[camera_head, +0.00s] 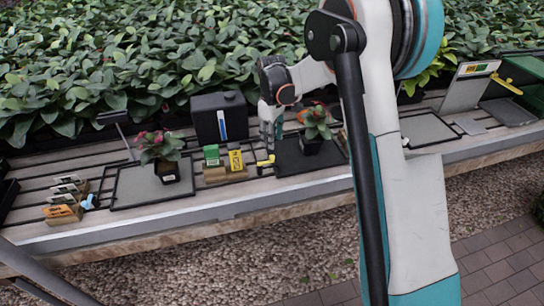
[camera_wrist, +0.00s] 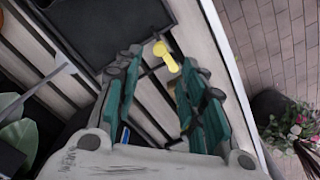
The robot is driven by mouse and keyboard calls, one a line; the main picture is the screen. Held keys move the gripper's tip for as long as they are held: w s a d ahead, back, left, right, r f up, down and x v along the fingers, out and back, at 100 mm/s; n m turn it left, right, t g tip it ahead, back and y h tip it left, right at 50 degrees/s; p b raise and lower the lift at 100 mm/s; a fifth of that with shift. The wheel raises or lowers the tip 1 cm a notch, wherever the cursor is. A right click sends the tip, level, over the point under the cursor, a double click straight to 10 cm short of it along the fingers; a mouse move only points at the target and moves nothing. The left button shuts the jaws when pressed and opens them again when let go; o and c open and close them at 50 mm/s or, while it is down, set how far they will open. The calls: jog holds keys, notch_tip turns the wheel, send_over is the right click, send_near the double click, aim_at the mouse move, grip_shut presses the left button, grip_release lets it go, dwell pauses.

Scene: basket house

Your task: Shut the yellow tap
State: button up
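The yellow tap (camera_head: 266,161) is a small yellow piece at the front of the slatted bench, beside the black tray with a red-green plant. My gripper (camera_head: 270,140) points down just above it in the head view. In the wrist view the tap's yellow handle (camera_wrist: 168,58) shows between the tips of my gripper (camera_wrist: 162,74), with a gap on either side. The fingers are apart and nothing is held. Whether a finger touches the tap is not clear.
A plant pot (camera_head: 168,171) stands on a tray at the left. Green and yellow labelled blocks (camera_head: 225,165) and a black box (camera_head: 219,117) stand left of my gripper. A potted plant (camera_head: 314,124) is close on its right. A blue tap (camera_head: 90,202) is at far left.

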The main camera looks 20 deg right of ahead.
aim_at(272, 156)
notch_tip(272, 156, down, 8)
jog(key=shift+f+b, duration=0.1)
jog(key=shift+b, duration=1.1)
grip_shut()
